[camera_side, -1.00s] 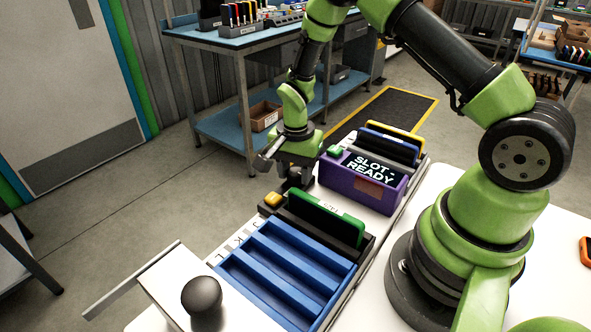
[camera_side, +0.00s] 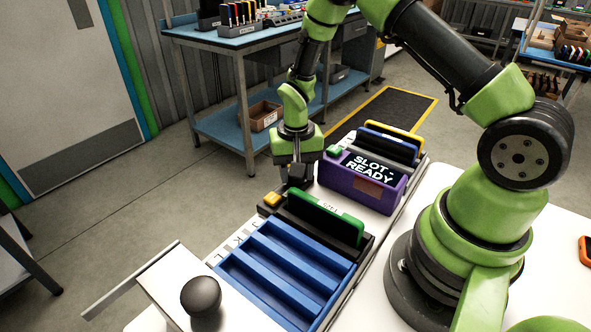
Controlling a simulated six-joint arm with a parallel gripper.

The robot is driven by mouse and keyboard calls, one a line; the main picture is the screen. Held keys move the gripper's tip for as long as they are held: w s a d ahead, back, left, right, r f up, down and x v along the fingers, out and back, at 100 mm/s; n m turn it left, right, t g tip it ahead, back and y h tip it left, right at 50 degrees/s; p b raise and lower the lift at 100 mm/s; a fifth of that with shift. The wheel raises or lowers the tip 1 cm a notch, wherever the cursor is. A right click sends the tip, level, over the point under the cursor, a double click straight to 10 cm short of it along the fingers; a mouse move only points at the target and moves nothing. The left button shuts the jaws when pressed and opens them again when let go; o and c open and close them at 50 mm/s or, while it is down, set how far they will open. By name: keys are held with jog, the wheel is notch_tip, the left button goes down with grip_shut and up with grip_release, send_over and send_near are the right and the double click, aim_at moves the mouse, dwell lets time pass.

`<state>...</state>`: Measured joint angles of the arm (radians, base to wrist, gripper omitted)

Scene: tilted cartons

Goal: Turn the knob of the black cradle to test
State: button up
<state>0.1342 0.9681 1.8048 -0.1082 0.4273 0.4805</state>
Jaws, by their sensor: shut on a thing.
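The black cradle (camera_side: 350,246) stands on the white bench behind the blue slotted tray. A green cartridge (camera_side: 326,215) with a white label sits upright in it. A yellow button (camera_side: 272,199) is at its left end. My gripper (camera_side: 297,182) points down at the cradle's back left, just right of the yellow button. It is shut on a dark part there, which I take to be the knob; the fingers hide most of it. I cannot read the knob's setting.
A purple box (camera_side: 340,179) with a "SLOT - READY" screen and green button stands close behind, right of my gripper. The blue tray (camera_side: 262,275) and a black ball handle (camera_side: 201,296) are in front.

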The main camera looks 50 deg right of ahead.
jog(key=shift+n, duration=1)
jog(key=o, duration=0.9)
jog(key=shift+o, duration=0.2)
jog(key=shift+r, duration=0.1)
notch_tip(320, 180, up, 10)
